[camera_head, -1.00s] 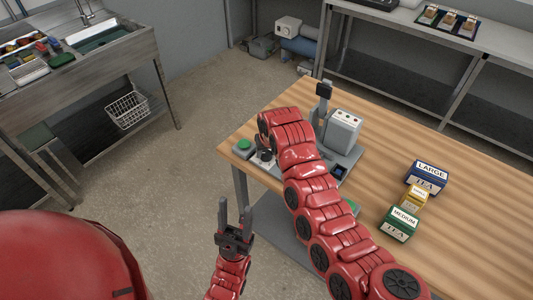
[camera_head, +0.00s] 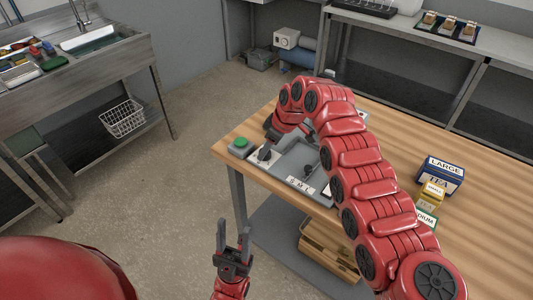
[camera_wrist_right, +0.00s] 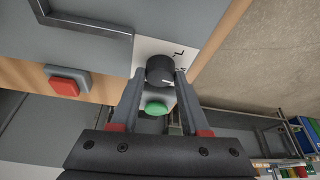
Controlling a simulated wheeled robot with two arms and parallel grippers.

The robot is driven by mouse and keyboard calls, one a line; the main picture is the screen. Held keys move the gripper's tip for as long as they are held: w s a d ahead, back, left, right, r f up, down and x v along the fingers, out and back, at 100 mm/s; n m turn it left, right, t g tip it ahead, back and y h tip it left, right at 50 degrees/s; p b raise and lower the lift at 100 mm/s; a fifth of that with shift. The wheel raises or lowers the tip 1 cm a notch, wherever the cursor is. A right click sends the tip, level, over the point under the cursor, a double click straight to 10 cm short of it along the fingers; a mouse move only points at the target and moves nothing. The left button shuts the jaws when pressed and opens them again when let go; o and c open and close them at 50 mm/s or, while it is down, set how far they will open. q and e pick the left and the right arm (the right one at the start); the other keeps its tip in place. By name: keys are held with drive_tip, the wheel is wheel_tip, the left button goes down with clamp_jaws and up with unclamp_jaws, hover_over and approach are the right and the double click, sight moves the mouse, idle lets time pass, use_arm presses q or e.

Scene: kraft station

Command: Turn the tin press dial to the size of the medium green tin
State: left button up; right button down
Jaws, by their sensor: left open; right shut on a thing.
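The black dial (camera_wrist_right: 160,69) sits on a white plate with size letters on the tin press (camera_head: 292,165); an L shows, the other marks are partly covered. My right gripper (camera_wrist_right: 160,76) is shut on the dial, one finger on each side; I cannot tell which size it points to. In the head view the dial (camera_head: 265,155) shows below the right hand. The medium green tin (camera_head: 426,219) stands on the table, partly hidden by my right arm. My left gripper (camera_head: 234,231) is open and empty, off the table's front edge.
A green button (camera_head: 240,145) is at the press's left corner; a red button (camera_wrist_right: 65,86) shows in the wrist view. A large blue tin (camera_head: 441,175) and small yellow tin (camera_head: 432,193) stand beside the green one. A crate (camera_head: 325,250) is below the table.

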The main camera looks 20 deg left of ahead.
drive_tip(key=shift+n+b, duration=0.35)
drive_tip(key=shift+n, duration=0.25)
drive_tip(key=shift+c, duration=1.9)
unclamp_jaws()
drive_tip(key=shift+d+r, duration=0.1)
drive_tip(key=w+v, duration=0.1)
drive_tip(key=v, duration=1.6)
drive_tip(key=shift+s+b, duration=0.15)
drive_tip(key=shift+b, duration=0.2)
drive_tip(key=shift+r, duration=0.15)
